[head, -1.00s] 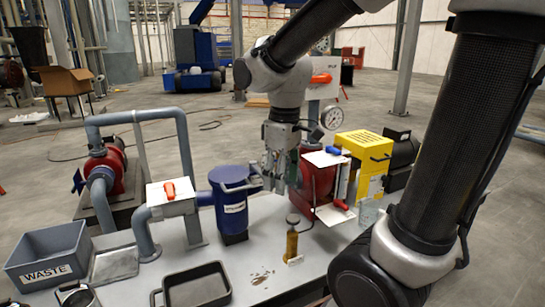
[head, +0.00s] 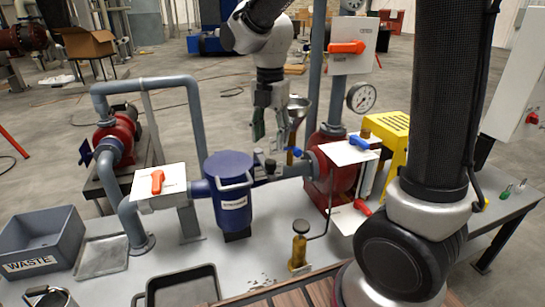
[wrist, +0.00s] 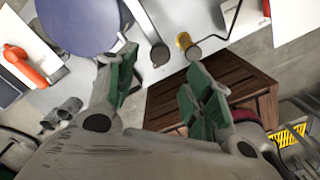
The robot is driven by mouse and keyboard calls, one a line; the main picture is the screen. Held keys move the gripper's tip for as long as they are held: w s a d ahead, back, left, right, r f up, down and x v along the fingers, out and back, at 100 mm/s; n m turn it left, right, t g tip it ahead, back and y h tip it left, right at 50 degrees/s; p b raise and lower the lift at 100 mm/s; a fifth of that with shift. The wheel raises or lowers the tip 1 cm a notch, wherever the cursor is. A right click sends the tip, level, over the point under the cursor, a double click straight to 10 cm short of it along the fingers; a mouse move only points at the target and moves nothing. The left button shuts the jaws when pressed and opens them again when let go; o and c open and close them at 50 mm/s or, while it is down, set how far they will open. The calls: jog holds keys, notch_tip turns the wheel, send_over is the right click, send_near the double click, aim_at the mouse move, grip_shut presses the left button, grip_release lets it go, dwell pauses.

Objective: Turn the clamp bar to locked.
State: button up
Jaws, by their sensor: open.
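A blue strainer pot (head: 230,205) stands on the grey bench with a round lid. A grey bar (head: 238,184) lies at the lid's front edge; I take it for the clamp bar, but cannot tell its locked or unlocked position. My gripper (head: 270,125) is open, empty and pointing down, appearing above and to the right of the pot. In the wrist view, my gripper (wrist: 165,72) shows green pads spread apart with nothing between them. The blue lid (wrist: 75,22) is at upper left there, partly cut off, apart from the fingers.
Left of the pot is a white box with an orange handle (head: 157,182). To the right stand a brass cylinder (head: 299,250), a red housing (head: 335,175) and a pressure gauge (head: 361,97). A dark tray (head: 182,291) and slatted wood (head: 290,292) lie in front.

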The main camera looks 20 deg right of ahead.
aim_at(270, 161)
jog(key=shift+f, duration=0.2)
notch_tip(270, 161, down, 7)
jog(key=shift+f, duration=0.2)
grip_shut()
